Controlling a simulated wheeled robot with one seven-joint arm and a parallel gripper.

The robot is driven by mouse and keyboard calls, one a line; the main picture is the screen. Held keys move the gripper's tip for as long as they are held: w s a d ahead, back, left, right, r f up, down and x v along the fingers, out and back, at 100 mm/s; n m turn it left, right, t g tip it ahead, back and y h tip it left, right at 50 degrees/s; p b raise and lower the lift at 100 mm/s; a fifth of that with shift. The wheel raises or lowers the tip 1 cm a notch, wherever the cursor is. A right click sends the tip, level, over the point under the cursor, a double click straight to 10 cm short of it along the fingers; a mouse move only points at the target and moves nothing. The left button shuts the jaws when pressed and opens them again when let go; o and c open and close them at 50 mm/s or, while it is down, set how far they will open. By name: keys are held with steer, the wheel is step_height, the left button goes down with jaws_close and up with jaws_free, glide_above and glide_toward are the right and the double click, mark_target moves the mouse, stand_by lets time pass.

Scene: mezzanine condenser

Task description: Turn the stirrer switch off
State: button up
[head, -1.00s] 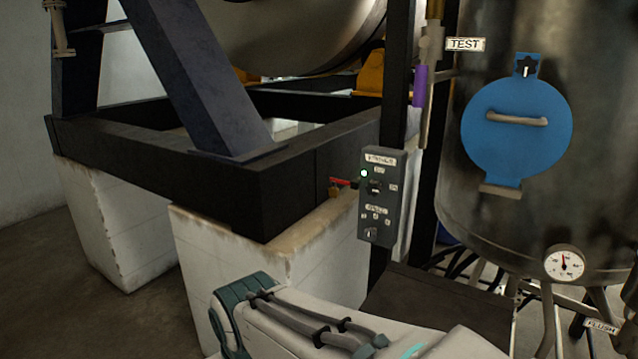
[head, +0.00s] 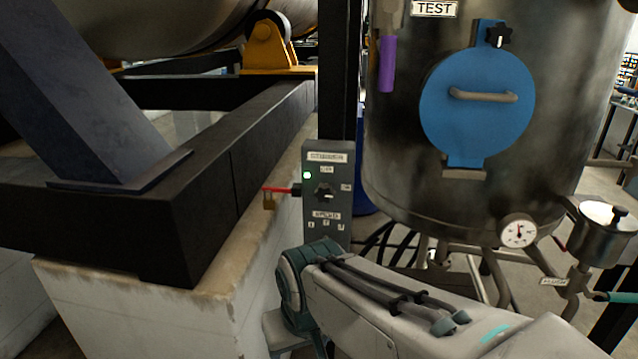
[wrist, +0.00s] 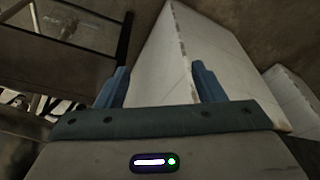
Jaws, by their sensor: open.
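The stirrer control box (head: 326,192) is a grey panel on a black post, at the centre of the head view. Its black rotary switch (head: 325,194) sits under a label, with a lit green lamp (head: 307,175) at upper left. A second knob lower on the box is mostly hidden behind my arm. My gripper (wrist: 158,85) is open and empty in the wrist view, its two blue-grey fingers apart in front of a white block. In the head view my arm is below the box, and the gripper fingers do not show. The switch does not show in the wrist view.
A red-handled padlock-like fitting (head: 270,196) sticks out left of the box. A black steel frame (head: 200,215) rests on white plinths (head: 140,310) at left. A steel tank (head: 400,150) with a blue hatch (head: 477,100) and a gauge (head: 518,231) stands at right.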

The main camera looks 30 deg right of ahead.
steer(key=w+a+m+t+y+b, duration=0.1)
steer(key=w+a+m+t+b, duration=0.1)
steer(key=w+m+t, duration=0.35)
steer(key=m+t+h+b, duration=0.6)
steer(key=m+h, duration=0.6)
steer(key=m, duration=2.2)
glide_toward(323, 196)
steer(key=p+x, duration=0.1)
steer(key=x, duration=1)
steer(key=shift+s, duration=0.1)
steer(key=shift+c, duration=0.3)
steer(key=c, duration=0.9)
steer(key=shift+a, duration=0.1)
steer(key=shift+y, duration=0.4)
